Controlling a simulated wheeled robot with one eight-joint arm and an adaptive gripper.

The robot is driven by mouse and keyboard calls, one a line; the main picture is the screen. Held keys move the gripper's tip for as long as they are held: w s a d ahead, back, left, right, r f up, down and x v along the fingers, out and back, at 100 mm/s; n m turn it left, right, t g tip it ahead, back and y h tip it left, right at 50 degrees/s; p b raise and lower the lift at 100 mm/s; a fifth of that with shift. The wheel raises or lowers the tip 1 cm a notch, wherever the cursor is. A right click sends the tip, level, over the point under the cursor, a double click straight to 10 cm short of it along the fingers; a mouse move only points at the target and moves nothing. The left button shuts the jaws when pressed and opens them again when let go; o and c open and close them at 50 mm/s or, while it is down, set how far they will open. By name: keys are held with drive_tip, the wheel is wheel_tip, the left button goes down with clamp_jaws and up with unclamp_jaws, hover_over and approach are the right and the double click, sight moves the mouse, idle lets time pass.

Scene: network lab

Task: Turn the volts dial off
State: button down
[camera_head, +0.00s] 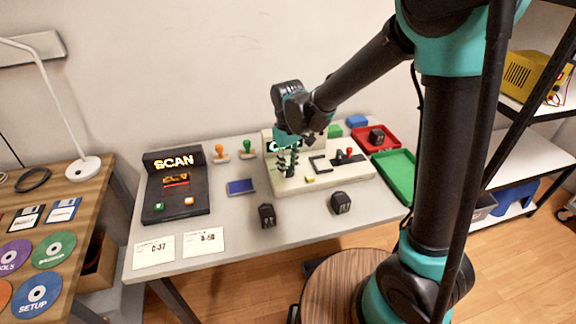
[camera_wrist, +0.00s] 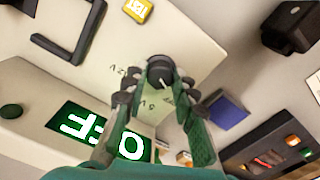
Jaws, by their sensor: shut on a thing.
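The volts dial (camera_wrist: 160,72) is a round black knob on a cream test station (camera_head: 325,182). A white pointer line on the knob points toward the lower right in the wrist view. Printed marks including 12V and 5V sit around it. My gripper (camera_wrist: 160,88) is shut on the dial, with a dark finger on each side. In the head view my gripper (camera_head: 288,170) covers the dial at the station's left end.
A yellow TEST button (camera_wrist: 138,10) and a black bracket (camera_head: 320,164) are on the station. A blue block (camera_head: 241,187) and black SCAN unit (camera_head: 175,187) stand left. Two black blocks (camera_head: 267,215) (camera_head: 341,203) sit in front. Red (camera_head: 362,140) and green (camera_head: 405,187) trays are right.

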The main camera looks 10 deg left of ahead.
sight(288, 168)
drive_tip(key=c, duration=1.2)
unclamp_jaws()
drive_tip(key=shift+r, duration=0.1)
wheel_tip(288, 168, up, 12)
drive_tip(key=s+d+f+m+t, duration=0.1)
drive_tip(key=s+d+f+m, duration=0.2)
drive_tip(key=d, duration=0.7)
drive_tip(key=s+d+f+m+t, duration=0.1)
drive_tip(key=s+d+f+m, duration=0.2)
drive_tip(key=d, duration=0.8)
drive_tip(key=s+d+f+m+t, duration=0.2)
drive_tip(key=d+f, duration=0.4)
drive_tip(key=d, duration=0.5)
drive_tip(key=shift+s+f+m, duration=0.35)
drive_tip(key=shift+s+m, duration=0.45)
drive_tip(key=shift+m, duration=0.1)
